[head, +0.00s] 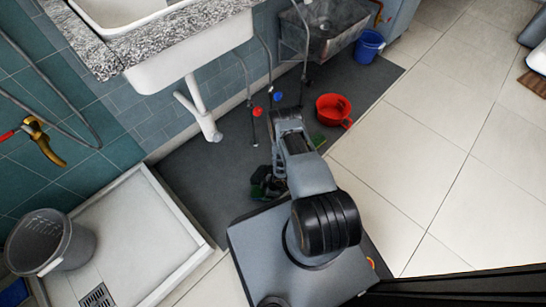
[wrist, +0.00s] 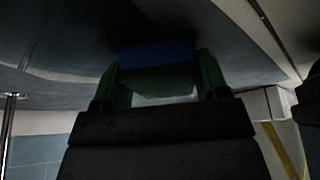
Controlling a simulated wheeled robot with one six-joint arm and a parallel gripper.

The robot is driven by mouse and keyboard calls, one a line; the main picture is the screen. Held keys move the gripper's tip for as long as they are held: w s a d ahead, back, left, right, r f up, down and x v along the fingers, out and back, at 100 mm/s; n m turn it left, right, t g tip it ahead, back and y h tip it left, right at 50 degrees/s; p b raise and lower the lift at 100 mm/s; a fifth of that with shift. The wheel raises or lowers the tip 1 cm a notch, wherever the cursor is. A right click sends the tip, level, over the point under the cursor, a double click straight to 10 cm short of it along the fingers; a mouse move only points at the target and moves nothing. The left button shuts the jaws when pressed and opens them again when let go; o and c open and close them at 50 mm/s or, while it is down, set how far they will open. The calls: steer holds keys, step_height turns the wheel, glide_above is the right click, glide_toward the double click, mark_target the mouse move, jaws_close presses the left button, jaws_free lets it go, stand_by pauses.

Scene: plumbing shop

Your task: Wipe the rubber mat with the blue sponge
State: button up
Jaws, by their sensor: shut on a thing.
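The rubber mat (head: 222,148) is a dark grey sheet on the floor along the tiled wall, below the sink. My gripper (head: 263,184) is low over the mat, between the shower tray and the red pot. In the head view my arm hides the sponge and part of the mat.
A red pot (head: 333,109) and a small green item (head: 318,141) are on the mat to the right of my arm. A blue bucket (head: 368,46) stands farther back. A white drain pipe (head: 205,122) and valve hoses (head: 256,112) hang left. A white shower tray (head: 150,225) borders the mat.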

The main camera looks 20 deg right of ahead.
steer(key=shift+s+a, duration=0.1)
steer(key=shift+a, duration=0.25)
step_height(320, 180, up, 2)
steer(key=shift+d+r+p, duration=0.1)
steer(key=shift+r+p, duration=0.15)
steer(key=shift+p, duration=0.45)
steer(key=shift+r+p, duration=2)
steer(key=shift+r, duration=0.8)
